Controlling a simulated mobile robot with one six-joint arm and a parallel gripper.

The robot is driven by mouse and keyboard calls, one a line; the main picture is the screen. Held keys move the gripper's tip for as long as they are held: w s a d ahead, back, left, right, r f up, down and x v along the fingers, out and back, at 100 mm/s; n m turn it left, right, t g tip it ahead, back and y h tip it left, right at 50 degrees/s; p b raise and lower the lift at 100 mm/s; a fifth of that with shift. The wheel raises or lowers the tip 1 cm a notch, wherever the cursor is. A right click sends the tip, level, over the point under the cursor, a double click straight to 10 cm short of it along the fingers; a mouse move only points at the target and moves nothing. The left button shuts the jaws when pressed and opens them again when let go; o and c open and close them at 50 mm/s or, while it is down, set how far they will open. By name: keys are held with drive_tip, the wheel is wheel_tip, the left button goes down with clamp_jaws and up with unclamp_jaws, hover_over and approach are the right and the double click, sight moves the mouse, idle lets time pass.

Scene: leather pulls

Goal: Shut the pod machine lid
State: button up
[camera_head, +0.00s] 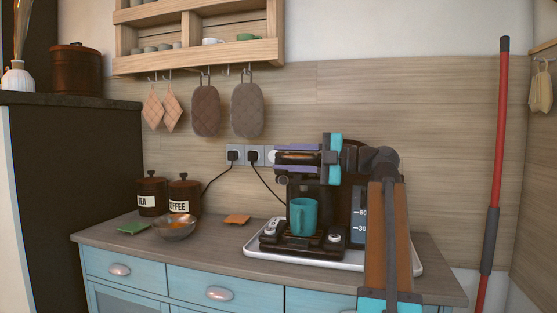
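The black pod machine (325,195) stands on a light tray on the counter, with a teal mug (303,217) on its drip platform. My gripper (278,157) is level with the machine's top and points left, in front of it. Its two purple-grey fingers are apart, one above the other. A dark part with a brownish band shows between them; I cannot tell whether they touch it. My wrist and arm cover much of the machine's top and right side.
The tray (257,255) sits near the counter's front edge. TEA (151,195) and COFFEE (184,195) canisters, a metal bowl (174,228), a green cloth (133,228) and an orange packet (237,219) lie left. Mitts (247,110) hang above; a red pole (497,150) stands right.

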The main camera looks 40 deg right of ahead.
drive_tip(key=p+v, duration=0.2)
drive_tip(key=v, duration=1.1)
drive_tip(key=shift+s+d, duration=0.2)
drive_tip(key=shift+s, duration=0.05)
